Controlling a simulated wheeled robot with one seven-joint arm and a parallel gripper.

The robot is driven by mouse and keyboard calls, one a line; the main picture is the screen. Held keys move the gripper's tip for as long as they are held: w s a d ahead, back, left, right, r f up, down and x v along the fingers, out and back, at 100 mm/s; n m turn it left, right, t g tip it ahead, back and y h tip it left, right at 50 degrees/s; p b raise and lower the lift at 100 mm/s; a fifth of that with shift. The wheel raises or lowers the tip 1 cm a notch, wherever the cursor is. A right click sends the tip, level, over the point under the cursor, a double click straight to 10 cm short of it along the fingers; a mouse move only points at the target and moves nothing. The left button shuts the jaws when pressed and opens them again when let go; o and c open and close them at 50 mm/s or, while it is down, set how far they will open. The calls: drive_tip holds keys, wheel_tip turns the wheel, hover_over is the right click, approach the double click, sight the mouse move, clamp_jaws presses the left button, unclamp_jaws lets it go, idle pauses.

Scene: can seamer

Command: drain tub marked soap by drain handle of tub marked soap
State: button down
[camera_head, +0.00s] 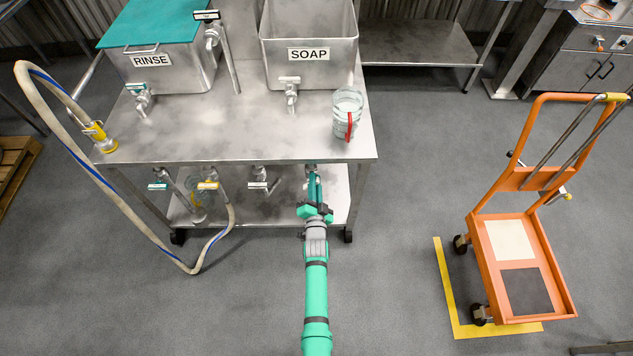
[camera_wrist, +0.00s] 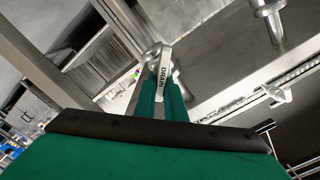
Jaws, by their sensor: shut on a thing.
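The metal tub marked SOAP (camera_head: 308,72) stands at the back of the steel table, with a tap (camera_head: 291,95) on its front. My gripper (camera_head: 313,178) is below the table's front edge, right of the soap tap. In the wrist view, my gripper's two green fingers (camera_wrist: 163,92) are shut on a pale handle marked DRAIN (camera_wrist: 165,76), at the end of a metal fitting. In the head view this handle is hidden by my gripper, and I cannot read there which tub it belongs to.
The tub marked RINSE (camera_head: 152,60) stands at left with a green lid. A jug with a red handle (camera_head: 348,113) stands near the table's right edge. Other valves, including a white-handled one (camera_head: 258,185), hang underneath. A hose (camera_head: 70,150) loops at left; an orange cart (camera_head: 520,262) stands right.

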drive_tip(key=shift+s, duration=0.1)
drive_tip(key=c, duration=1.8)
unclamp_jaws()
drive_tip(key=shift+d, duration=0.1)
drive_tip(key=s, duration=1)
drive_tip(key=shift+s, duration=0.35)
